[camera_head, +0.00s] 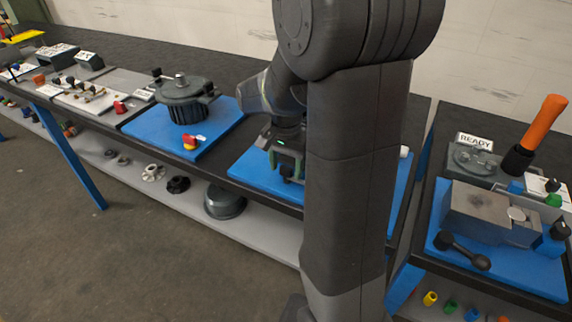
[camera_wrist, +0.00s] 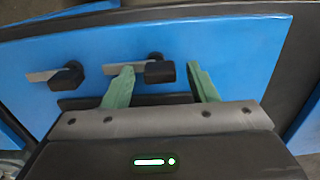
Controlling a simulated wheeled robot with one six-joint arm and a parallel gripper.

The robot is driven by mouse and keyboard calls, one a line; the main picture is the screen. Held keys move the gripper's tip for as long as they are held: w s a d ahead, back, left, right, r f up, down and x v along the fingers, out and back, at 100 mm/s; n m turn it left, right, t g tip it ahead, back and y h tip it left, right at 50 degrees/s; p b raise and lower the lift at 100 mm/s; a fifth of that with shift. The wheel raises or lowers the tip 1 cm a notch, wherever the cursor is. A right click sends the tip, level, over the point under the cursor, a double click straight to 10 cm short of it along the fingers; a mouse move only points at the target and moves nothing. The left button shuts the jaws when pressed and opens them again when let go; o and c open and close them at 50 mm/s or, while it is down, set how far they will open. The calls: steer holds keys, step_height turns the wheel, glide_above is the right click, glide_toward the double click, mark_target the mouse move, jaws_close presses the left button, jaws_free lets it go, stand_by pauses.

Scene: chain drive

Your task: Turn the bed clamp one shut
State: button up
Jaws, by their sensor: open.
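Two bed clamps sit side by side on a blue bed plate (camera_wrist: 240,45) in the wrist view. Each has a black knob and a flat grey bar pointing left. The left clamp (camera_wrist: 71,76) is outside my fingers, to their left. The right clamp (camera_wrist: 160,72) shows between my two green fingertips (camera_wrist: 160,68), with a gap on both sides; I cannot tell the depth. My gripper is open and empty. In the head view my gripper (camera_head: 287,162) is over the blue plate in the middle, and my arm hides much of that plate. No label shows which clamp is number one.
A dark round housing (camera_head: 183,98) stands on a blue plate to the left, with a red and yellow knob (camera_head: 190,142) in front. At right, a grey block (camera_head: 480,208), a black-handled lever (camera_head: 462,252) and an upright orange handle (camera_head: 541,122) stand on another table.

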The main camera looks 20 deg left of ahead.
steer(key=c, duration=1)
steer(key=shift+n, duration=0.4)
steer(key=n+p, duration=0.1)
steer(key=n, duration=0.2)
steer(key=shift+s+n, duration=0.1)
steer(key=shift+n, duration=0.3)
steer(key=n, duration=0.4)
steer(key=shift+s+n+p, duration=0.1)
steer(key=shift+n+p, duration=0.2)
steer(key=shift+p, duration=0.1)
steer(key=n, duration=0.4)
steer(key=shift+d, duration=0.1)
steer(key=n+p, duration=0.1)
steer(key=n, duration=0.3)
steer(key=shift+d+n, duration=0.1)
steer(key=shift+n, duration=0.5)
